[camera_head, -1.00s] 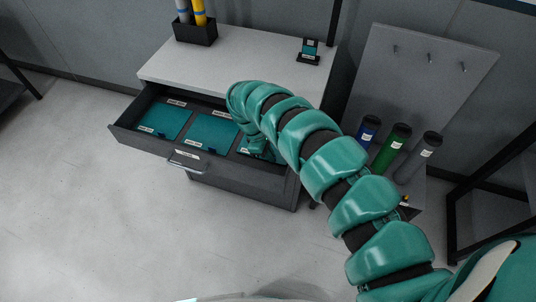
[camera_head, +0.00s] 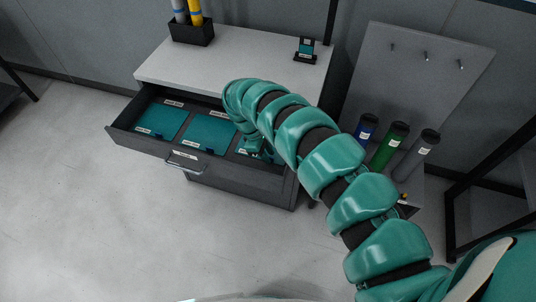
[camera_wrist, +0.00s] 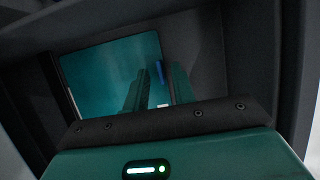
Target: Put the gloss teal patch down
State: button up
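My gripper (camera_wrist: 157,80) reaches down into the right compartment of the open drawer (camera_head: 222,168). Its two fingers stand apart, with a gap between them. A teal patch (camera_wrist: 95,75) lies flat in that compartment below the fingers in the wrist view, with a small blue tab (camera_wrist: 160,72) between the fingertips, close to the right one. Whether the fingers touch the patch I cannot tell. In the head view my arm hides most of this compartment. Two more teal patches lie in the left (camera_head: 162,119) and middle (camera_head: 208,132) compartments; I cannot tell their finishes apart.
The grey cabinet top (camera_head: 235,60) holds a black box with rolls (camera_head: 191,31) and a small black stand with a teal sample (camera_head: 306,50). Blue, green and grey rolls (camera_head: 388,145) stand at right by a pegboard (camera_head: 415,75). The floor at left is clear.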

jog(key=b+v, duration=0.3)
jog(key=v, duration=0.8)
jog(key=shift+b, duration=0.35)
jog(key=shift+r, duration=0.15)
